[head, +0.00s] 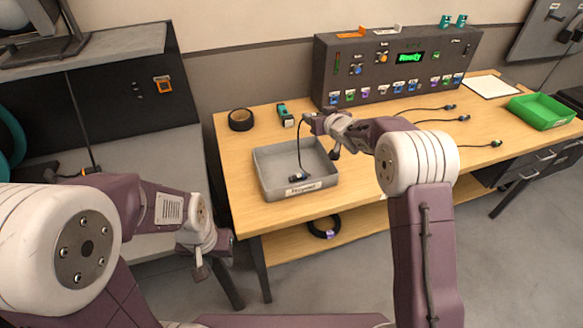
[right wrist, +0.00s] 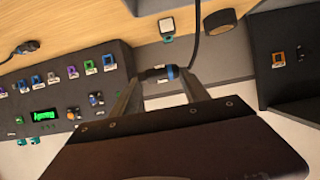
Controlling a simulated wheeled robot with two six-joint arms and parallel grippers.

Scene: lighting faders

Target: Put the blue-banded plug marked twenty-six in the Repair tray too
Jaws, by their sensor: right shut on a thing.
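My right gripper (head: 308,119) is shut on a blue-banded plug (right wrist: 157,73), held between its fingertips in the right wrist view. Any number on the plug is too small to read. In the head view the plug's black cable (head: 299,145) hangs down into a grey tray (head: 262,172) at the table's front left. A dark cable end (head: 298,177) is at the tray's front inside. The tray's white front label is too blurred to read surely. A green tray (head: 541,112) stands at the far right. My left gripper (head: 222,246) hangs low, left of the table; its jaws are unclear.
A dark console (head: 398,66) with a lit green display stands along the table's back. Several cables with plugs (head: 464,119) lie right of my right arm. A black tape roll (head: 240,119) and a small teal-and-white item (head: 285,115) sit behind the grey tray.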

